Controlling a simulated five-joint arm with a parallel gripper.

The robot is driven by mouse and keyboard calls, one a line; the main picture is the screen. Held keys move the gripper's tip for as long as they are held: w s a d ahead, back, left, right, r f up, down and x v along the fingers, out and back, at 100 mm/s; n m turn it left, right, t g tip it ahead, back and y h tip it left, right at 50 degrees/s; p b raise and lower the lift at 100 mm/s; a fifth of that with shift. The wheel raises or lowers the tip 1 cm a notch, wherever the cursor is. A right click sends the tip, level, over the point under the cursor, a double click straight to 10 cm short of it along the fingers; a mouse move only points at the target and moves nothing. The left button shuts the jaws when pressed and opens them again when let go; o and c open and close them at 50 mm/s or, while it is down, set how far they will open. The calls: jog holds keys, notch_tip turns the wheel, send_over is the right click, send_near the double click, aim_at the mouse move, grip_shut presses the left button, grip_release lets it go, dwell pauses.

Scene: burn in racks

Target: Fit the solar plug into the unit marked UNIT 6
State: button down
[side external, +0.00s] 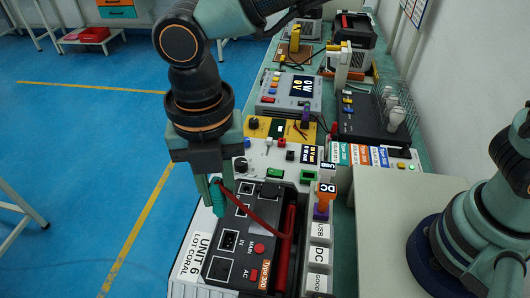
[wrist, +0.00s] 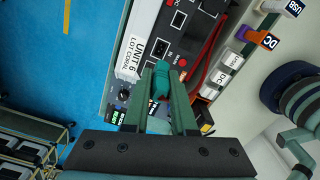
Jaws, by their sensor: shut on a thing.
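My gripper (side external: 216,184) is shut on a teal plug, the likely solar plug (side external: 217,200), whose tip points down. In the wrist view the plug (wrist: 161,80) sits between the fingers (wrist: 162,84). The black unit (side external: 262,218) lies below and to the right, its face carrying several sockets, with IN, MAIN and AC markings. A white label reading UNIT 6, LOT CORAL (side external: 193,257) is at its left side. The plug's tip is near the unit's left edge; I cannot tell whether it touches. A red strand runs from near the plug across the unit.
A red bar handle (side external: 284,250) stands along the unit's right side. Beyond it are an orange DC block (side external: 326,192) and white USB, DC and GOOD tags (side external: 318,256). Other bench devices (side external: 290,92) crowd the back. Blue floor lies open at left.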

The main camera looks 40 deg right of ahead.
aim_at(220, 202)
jog(key=shift+f, duration=1.35)
jog(key=shift+f, duration=2.85)
jog(key=c, duration=1.6)
grip_release()
jog(key=shift+m, duration=0.5)
jog(key=shift+d+f, duration=0.1)
jog(key=shift+f, duration=1.25)
